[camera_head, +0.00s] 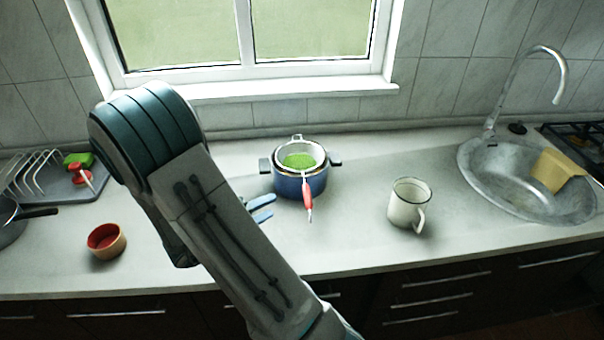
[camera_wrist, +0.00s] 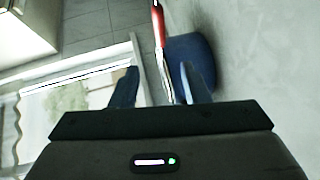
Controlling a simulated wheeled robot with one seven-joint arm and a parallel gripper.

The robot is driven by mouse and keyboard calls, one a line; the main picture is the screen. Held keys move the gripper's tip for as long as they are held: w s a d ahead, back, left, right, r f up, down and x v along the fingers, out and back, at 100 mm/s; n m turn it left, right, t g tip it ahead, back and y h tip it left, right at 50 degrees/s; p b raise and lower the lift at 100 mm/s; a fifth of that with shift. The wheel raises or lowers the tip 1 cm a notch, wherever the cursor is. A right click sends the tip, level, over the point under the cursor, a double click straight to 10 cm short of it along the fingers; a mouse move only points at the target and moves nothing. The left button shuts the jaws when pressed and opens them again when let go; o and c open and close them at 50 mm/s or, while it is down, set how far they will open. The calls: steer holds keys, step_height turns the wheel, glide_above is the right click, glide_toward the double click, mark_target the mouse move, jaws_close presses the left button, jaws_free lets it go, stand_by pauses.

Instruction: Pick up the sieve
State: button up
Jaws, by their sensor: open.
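The sieve (camera_head: 308,192) rests on top of a blue pot (camera_head: 290,186) with dark side handles. Its round mesh bowl holds something green, and its red handle points toward the counter's front edge. My gripper (camera_head: 263,208) is open, left of the sieve's handle and apart from it in the head view, partly hidden by my arm. In the wrist view, the red handle (camera_wrist: 158,27) appears between the two blue fingers of my gripper (camera_wrist: 160,78), and nothing is gripped. The blue pot (camera_wrist: 190,48) shows behind the right finger. The sieve's bowl is not visible there.
A white enamel mug (camera_head: 408,203) stands right of the pot. A small red-brown bowl (camera_head: 106,241) and a dish rack (camera_head: 35,180) are at left. The counter between pot and mug is clear.

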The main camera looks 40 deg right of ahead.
glide_toward(306, 189)
steer(key=d+f, duration=0.1)
steer(key=d, duration=0.3)
steer(key=shift+w+d+f+p, duration=0.15)
steer(key=shift+d+f+p, duration=0.15)
steer(key=shift+d, duration=0.7)
steer(key=shift+w+d+f+p, duration=0.15)
steer(key=shift+d+f+p, duration=0.15)
steer(key=shift+d, duration=0.7)
steer(key=shift+w+d+f+p, duration=0.1)
steer(key=shift+d+f+p, duration=0.15)
steer(key=shift+d, duration=0.7)
steer(key=shift+c, duration=0.3)
jaws_close()
